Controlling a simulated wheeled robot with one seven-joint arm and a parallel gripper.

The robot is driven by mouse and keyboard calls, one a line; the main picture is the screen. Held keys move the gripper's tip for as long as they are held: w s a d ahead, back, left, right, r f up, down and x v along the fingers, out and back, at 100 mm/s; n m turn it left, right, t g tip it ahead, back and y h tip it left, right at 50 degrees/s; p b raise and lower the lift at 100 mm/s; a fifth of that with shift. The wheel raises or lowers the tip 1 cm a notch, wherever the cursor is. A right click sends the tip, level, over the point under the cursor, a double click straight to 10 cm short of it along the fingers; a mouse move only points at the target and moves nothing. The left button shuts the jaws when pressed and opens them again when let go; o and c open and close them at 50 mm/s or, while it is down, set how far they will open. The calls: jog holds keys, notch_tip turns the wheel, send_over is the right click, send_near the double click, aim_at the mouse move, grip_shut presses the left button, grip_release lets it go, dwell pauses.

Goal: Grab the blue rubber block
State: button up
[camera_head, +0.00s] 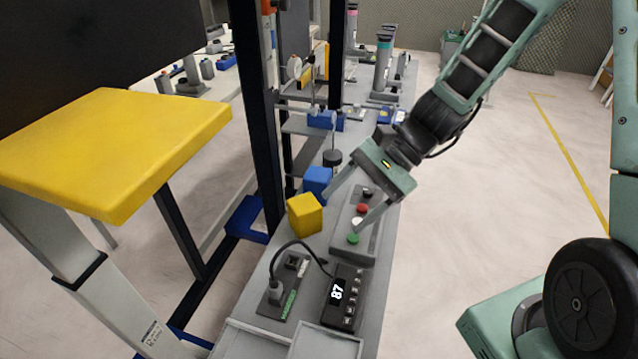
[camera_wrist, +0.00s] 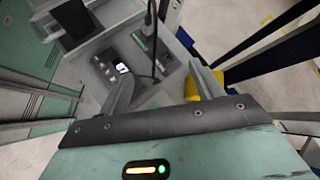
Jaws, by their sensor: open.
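The blue rubber block (camera_head: 318,180) sits on the grey bench, just behind a yellow cube (camera_head: 305,214) that hides its lower part in the head view. My gripper (camera_head: 345,214) is open and empty, right of both blocks and above the button panel. Its left finger passes beside the blue block's right side; I cannot tell whether they touch. In the wrist view, my gripper (camera_wrist: 158,68) has its fingers spread, and the yellow cube (camera_wrist: 207,86) shows partly behind the right finger.
A button panel (camera_head: 367,222) and a black display box reading 87 (camera_head: 343,298) lie on the bench (camera_head: 318,244). A cabled socket unit (camera_head: 276,292) is beside them. A dark upright post (camera_head: 257,110) and a yellow-topped stand (camera_head: 110,150) are left. Floor at right is open.

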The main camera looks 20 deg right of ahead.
jog(key=w+d+f+m+t+y, duration=0.2)
jog(key=w+d+m+t, duration=0.2)
jog(key=w+d+m, duration=0.25)
jog(key=m+t, duration=0.5)
jog(key=m, duration=0.2)
send_near(330, 178)
jog(key=shift+n+h, duration=0.25)
jog(key=shift+h, duration=0.15)
jog(key=x, duration=0.2)
jog(key=p+x, duration=0.1)
jog(key=x, duration=0.1)
jog(key=p+x, duration=0.1)
jog(key=x, duration=0.2)
jog(key=shift+w+a+r, duration=0.1)
jog(key=shift+a+r, duration=0.1)
jog(key=shift+r, duration=0.05)
jog(key=shift+p+x, duration=0.7)
jog(key=shift+x, duration=2)
jog(key=c, duration=0.9)
